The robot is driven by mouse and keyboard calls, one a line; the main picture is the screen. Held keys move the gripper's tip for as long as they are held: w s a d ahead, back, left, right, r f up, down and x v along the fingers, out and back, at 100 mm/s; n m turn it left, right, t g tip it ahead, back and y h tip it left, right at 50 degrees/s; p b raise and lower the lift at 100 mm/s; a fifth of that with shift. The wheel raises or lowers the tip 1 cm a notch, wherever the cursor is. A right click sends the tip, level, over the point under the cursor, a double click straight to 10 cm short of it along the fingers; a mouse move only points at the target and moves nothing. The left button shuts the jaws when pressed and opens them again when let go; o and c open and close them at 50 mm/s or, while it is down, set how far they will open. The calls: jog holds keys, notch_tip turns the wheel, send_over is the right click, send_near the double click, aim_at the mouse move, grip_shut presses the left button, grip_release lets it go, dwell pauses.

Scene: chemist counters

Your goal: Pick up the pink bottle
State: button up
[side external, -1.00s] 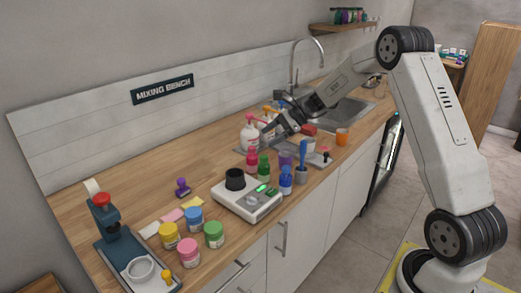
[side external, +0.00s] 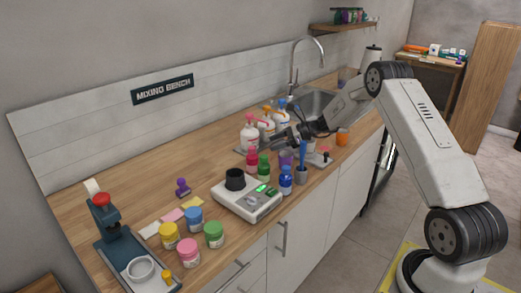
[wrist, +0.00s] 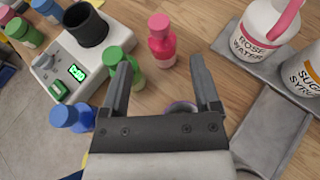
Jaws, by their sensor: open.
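The small pink bottle (side external: 252,160) stands upright on the wooden counter, behind the green bottle (side external: 264,168) and the white scale. In the wrist view the pink bottle (wrist: 161,45) shows ahead of my gripper (wrist: 160,66), between the lines of its two fingers. My gripper is open and empty. In the side view my gripper (side external: 276,142) is above and to the right of the pink bottle, apart from it.
The green bottle (wrist: 120,66) is close by the left finger. A blue bottle (wrist: 72,116) and the scale (wrist: 62,62) are at left. The rose water bottle (wrist: 262,32) stands on a grey tray at right. Bare wood surrounds the pink bottle's right side.

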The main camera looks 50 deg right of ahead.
aim_at(252, 160)
jog(key=shift+x, duration=3.6)
grip_shut()
